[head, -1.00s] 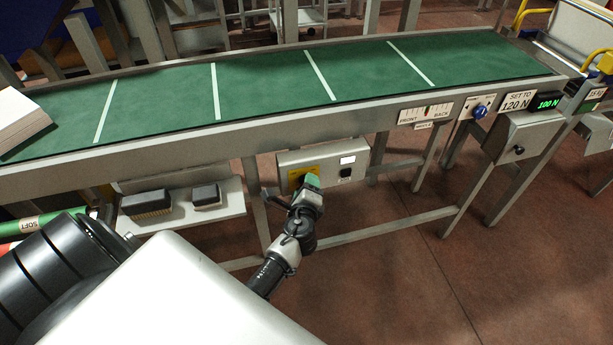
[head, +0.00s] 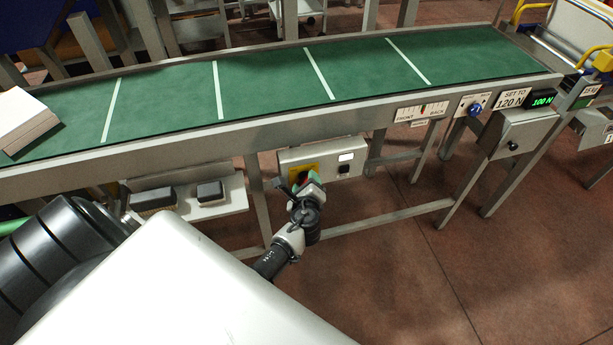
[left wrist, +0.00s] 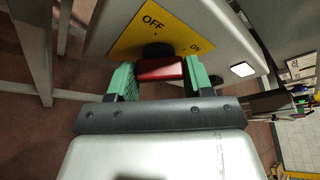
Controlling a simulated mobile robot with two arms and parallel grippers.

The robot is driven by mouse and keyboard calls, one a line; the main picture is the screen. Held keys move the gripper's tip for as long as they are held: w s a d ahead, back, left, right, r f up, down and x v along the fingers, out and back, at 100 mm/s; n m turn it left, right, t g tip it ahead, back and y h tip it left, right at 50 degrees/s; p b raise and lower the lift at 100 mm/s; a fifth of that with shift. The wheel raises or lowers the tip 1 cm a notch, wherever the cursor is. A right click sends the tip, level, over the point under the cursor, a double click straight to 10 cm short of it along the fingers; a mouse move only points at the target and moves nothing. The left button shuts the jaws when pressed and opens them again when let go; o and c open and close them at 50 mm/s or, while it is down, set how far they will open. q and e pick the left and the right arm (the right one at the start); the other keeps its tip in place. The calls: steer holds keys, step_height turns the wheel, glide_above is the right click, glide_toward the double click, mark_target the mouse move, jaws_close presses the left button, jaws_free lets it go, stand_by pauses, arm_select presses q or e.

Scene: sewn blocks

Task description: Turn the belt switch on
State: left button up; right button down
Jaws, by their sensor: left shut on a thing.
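The belt switch is on a grey control box (head: 350,157) under the conveyor's front rail. In the left wrist view its yellow plate (left wrist: 180,35) reads OFF at the upper left and ON at the right. The red switch handle (left wrist: 160,70) sticks out from a dark hub toward me. My left gripper (left wrist: 160,75) is shut on the handle, with a green finger on each side. In the head view my left gripper (head: 308,183) is at the box's front and hides part of the yellow plate. My right gripper is not in view.
The green conveyor belt (head: 270,85) runs above the box. A shelf (head: 225,192) with two dark-topped blocks is left of it. A blue knob (head: 475,108) and a green 100 N display (head: 542,100) are farther right. A white stack (head: 22,120) lies on the belt's left end.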

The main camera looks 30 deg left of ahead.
arm_select(q)
steer(key=o, duration=0.9)
steer(key=shift+o, duration=0.2)
steer(key=v, duration=1)
steer(key=shift+s+d+b, duration=0.3)
steer(key=s+d+f+n+g+h, duration=0.25)
steer(key=s+f, duration=0.35)
steer(key=f, duration=0.6)
steer(key=s+d+f+n+g+h, duration=0.2)
steer(key=s+f+n+g+h, duration=0.3)
steer(key=f, duration=0.7)
steer(key=s+f+n+g, duration=0.1)
steer(key=s+f+n, duration=0.2)
steer(key=s, duration=0.5)
steer(key=s+a+f+n+g, duration=0.1)
steer(key=s+f+n, duration=0.2)
steer(key=s+f, duration=0.2)
steer(key=s+f+n+g, duration=0.2)
steer(key=s+f+n, duration=0.2)
steer(key=s, duration=0.7)
steer(key=shift+s+a, duration=0.15)
steer(key=shift+s, duration=0.2)
